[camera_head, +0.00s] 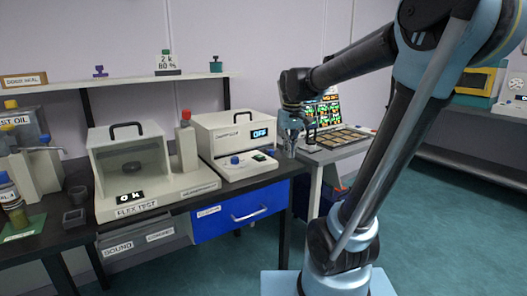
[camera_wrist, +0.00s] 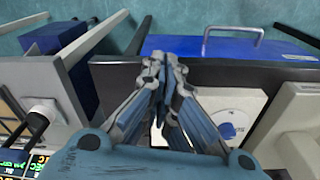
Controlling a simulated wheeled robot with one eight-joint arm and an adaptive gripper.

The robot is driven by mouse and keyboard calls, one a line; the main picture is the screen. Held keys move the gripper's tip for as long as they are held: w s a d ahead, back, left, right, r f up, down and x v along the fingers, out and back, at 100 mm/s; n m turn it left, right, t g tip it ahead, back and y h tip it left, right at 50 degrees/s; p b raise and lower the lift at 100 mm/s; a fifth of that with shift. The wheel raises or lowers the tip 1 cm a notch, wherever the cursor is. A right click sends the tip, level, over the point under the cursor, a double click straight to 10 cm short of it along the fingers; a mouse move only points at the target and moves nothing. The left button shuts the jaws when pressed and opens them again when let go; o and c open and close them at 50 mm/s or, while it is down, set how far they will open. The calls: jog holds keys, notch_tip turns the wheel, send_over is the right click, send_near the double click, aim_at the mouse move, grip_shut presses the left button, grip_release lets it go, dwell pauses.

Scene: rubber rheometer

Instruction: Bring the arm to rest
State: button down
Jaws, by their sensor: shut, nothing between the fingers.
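My arm reaches from the right side of the head view toward the back of the bench. My gripper (camera_head: 291,150) hangs down at the right end of the black bench, beside the white machine with the "OFF" display (camera_head: 235,138). In the wrist view my gripper (camera_wrist: 162,60) has its fingertips together, with nothing between them. Below it there, the dark bench edge and the blue drawer (camera_wrist: 205,50) show. The gripper looks clear of the bench, but the exact gap is hard to tell.
The flex test machine (camera_head: 137,165) stands left on the bench. A screen (camera_head: 322,110) and a tray of samples (camera_head: 342,138) stand right of the gripper. A shelf (camera_head: 120,80) runs above. Green floor (camera_head: 440,225) is open at right.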

jog(key=s+d+f+m, duration=0.1)
jog(key=s+d+f, duration=0.2)
jog(key=s+f, duration=0.2)
jog(key=s+d+f+m+t, duration=0.1)
jog(key=s+d+f, duration=0.2)
jog(key=s+f, duration=0.2)
jog(key=s+d+f+m, duration=0.2)
jog(key=s+f, duration=0.3)
jog(key=s, duration=0.4)
jog(key=shift+d+f, duration=0.2)
jog(key=shift+d, duration=0.6)
